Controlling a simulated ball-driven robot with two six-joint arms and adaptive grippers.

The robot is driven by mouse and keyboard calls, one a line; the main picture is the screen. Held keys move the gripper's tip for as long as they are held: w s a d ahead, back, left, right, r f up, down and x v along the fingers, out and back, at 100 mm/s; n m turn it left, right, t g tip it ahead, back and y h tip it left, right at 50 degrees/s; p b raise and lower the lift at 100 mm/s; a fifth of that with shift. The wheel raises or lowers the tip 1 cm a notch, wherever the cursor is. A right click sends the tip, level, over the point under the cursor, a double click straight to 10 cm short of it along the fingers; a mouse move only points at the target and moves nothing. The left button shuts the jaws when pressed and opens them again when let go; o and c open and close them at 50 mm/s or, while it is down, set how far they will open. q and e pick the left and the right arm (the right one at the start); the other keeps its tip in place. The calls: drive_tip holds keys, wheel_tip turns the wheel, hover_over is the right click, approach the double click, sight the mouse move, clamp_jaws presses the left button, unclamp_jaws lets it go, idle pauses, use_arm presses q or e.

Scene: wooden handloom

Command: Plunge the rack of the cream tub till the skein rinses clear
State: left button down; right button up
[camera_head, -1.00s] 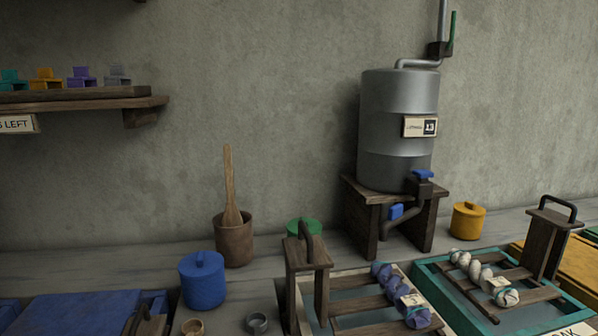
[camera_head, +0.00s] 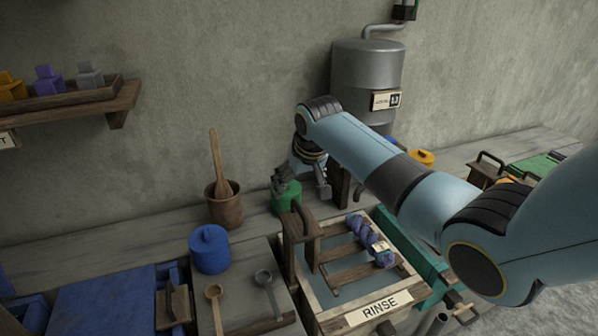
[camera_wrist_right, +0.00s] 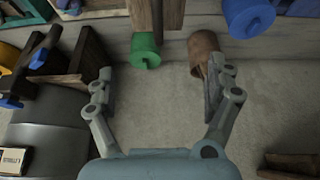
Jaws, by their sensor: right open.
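The cream tub (camera_head: 331,318), labelled RINSE, stands at the front centre of the head view. Its wooden rack (camera_head: 358,272) has slats and an upright post with a dark handle (camera_head: 304,217). A blue-violet skein (camera_head: 368,240) with a small tag lies across the slats. My right gripper (camera_head: 303,186) is open and empty, behind and above the handle, close to a green lidded pot (camera_head: 287,196). In the right wrist view its fingers (camera_wrist_right: 165,76) are wide apart, with the green pot (camera_wrist_right: 146,48) beyond them. My left gripper is not in view.
A teal tub (camera_head: 425,262) stands right of the cream one, partly behind my arm. A blue pot (camera_head: 209,250), a brown mortar (camera_head: 224,209) with pestle and two ladles lie to the left. A metal tank (camera_head: 366,75) stands behind.

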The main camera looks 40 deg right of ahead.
sight(300, 209)
drive_tip(key=shift+w+d+f, duration=0.1)
drive_tip(key=shift+f, duration=0.35)
wheel_tip(300, 209, down, 4)
drive_tip(key=shift+r+b, duration=0.25)
drive_tip(key=shift+b, duration=0.45)
wheel_tip(300, 209, down, 5)
drive_tip(key=b, duration=0.5)
drive_tip(key=shift+r, duration=0.2)
drive_tip(key=shift+r+p, duration=0.35)
drive_tip(key=shift+r, duration=0.05)
drive_tip(key=shift+f, duration=0.25)
drive_tip(key=shift+c, duration=0.4)
clamp_jaws()
